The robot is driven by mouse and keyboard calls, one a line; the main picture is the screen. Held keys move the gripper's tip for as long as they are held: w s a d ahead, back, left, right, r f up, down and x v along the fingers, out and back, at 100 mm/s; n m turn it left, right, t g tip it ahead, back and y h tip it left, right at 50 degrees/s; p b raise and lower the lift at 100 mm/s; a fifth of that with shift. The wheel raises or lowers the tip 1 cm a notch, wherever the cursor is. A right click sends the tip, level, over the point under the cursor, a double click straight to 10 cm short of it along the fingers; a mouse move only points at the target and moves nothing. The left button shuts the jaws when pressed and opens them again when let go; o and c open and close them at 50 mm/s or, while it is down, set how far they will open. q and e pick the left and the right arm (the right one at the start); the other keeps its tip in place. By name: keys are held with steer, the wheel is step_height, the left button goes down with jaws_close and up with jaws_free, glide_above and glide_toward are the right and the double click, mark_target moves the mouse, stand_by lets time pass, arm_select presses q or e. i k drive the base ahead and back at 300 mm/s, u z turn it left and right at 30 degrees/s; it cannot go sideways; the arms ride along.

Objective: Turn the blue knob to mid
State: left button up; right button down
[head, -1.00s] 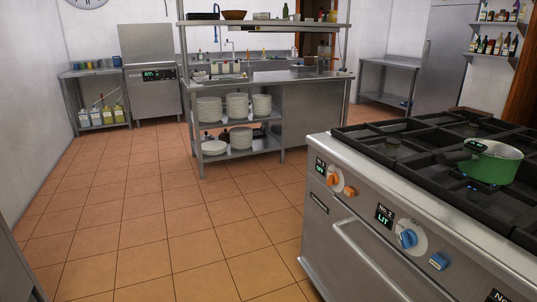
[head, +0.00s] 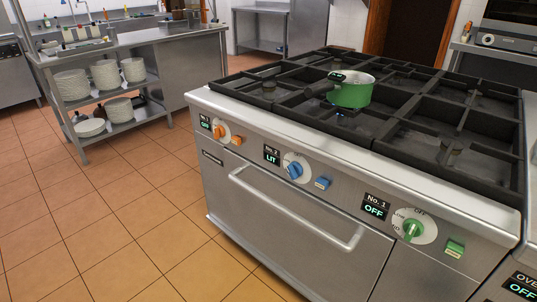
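A small blue block-shaped control (head: 322,183) is just right of the dial. A green pot (head: 351,90) with a dark handle stands on the grate above and behind the knob. Neither of my grippers is in view.
An orange knob (head: 219,132) is on the panel to the left, and a green knob (head: 412,230) beside a "No. 1 OFF" display (head: 375,206) to the right. A long oven handle (head: 290,210) juts out below. Open tiled floor (head: 130,225) lies left of the stove. A steel table (head: 135,40) with plates stands behind.

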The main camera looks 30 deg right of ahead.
mark_target(294, 169)
steer(key=z, duration=1.4)
